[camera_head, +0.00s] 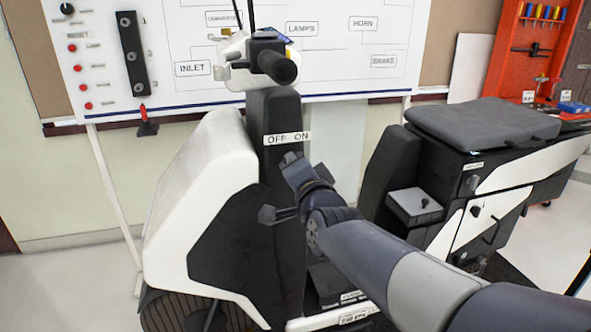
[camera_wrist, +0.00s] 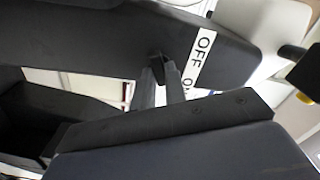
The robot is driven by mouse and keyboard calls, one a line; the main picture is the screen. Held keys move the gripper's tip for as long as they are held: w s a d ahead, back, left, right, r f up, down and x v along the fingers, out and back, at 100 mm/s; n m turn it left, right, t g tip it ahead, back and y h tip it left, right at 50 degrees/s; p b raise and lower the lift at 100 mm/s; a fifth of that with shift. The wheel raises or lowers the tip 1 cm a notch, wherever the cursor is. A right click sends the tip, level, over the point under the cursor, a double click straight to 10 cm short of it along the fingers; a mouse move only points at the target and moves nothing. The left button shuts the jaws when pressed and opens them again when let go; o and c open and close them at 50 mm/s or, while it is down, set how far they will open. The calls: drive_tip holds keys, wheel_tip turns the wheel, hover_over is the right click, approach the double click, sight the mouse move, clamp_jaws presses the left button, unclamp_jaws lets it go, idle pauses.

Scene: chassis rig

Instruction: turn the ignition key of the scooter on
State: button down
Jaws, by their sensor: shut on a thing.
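The scooter's black front column (camera_head: 274,195) stands in the middle of the head view, with a white OFF / ON label (camera_head: 287,138) across it. My gripper (camera_head: 291,160) is at the column just below this label. In the wrist view the two grey fingers of my gripper (camera_wrist: 161,88) are closed around a small black key (camera_wrist: 156,65), close beside the OFF end of the label (camera_wrist: 203,57). The ON end is partly hidden by my gripper body. The key is hidden in the head view, and I cannot tell its exact turn angle.
The handlebar grip (camera_head: 277,67) sticks out above the column. The scooter seat (camera_head: 484,133) and a small grey box (camera_head: 414,206) are at the right. A whiteboard (camera_head: 340,60) stands behind, and a red tool board (camera_head: 515,75) is at the far right.

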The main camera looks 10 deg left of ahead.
drive_tip(key=c, duration=1.4)
unclamp_jaws()
drive_tip(key=shift+c, duration=0.2)
drive_tip(key=v, duration=1)
drive_tip(key=shift+s+d, duration=0.2)
drive_tip(key=shift+s, duration=0.15)
drive_tip(key=shift+w, duration=0.1)
drive_tip(key=x, duration=1)
drive_tip(key=shift+w+a, duration=0.2)
drive_tip(key=shift+w, duration=0.1)
drive_tip(key=shift+s, duration=0.15)
